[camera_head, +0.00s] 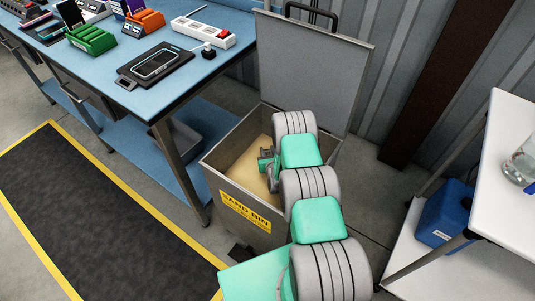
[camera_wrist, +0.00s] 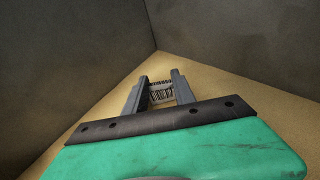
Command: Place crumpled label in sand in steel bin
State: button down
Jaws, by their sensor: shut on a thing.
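The steel sand bin (camera_head: 215,185) stands open on the floor, its lid (camera_head: 310,70) raised at the back and a yellow "SAND BIN" label on its front. Pale sand (camera_head: 245,165) shows inside it. My arm reaches down into the bin, and my gripper (camera_wrist: 160,78) is inside, low over the sand, between the grey walls. Its two fingers are shut on the crumpled label (camera_wrist: 161,92), a small pale piece with dark barcode-like lines. The sand (camera_wrist: 215,80) spreads around the fingers; I cannot tell whether the label touches it. In the head view the label is hidden.
A blue workbench (camera_head: 150,95) with a phone on a dark mat (camera_head: 155,65), a white power strip (camera_head: 203,32) and coloured holders stands left. A white table (camera_head: 510,165) with a glass jar is at right, a blue box (camera_head: 440,215) below. Bin walls surround my gripper closely.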

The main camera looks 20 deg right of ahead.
jog(key=shift+r, duration=0.15)
jog(key=shift+f, duration=0.2)
jog(key=c, duration=1)
grip_release()
jog(key=shift+c, duration=0.2)
jog(key=shift+r, duration=0.2)
jog(key=shift+s+r, duration=0.15)
jog(key=v, duration=0.7)
jog(key=shift+a, duration=0.15)
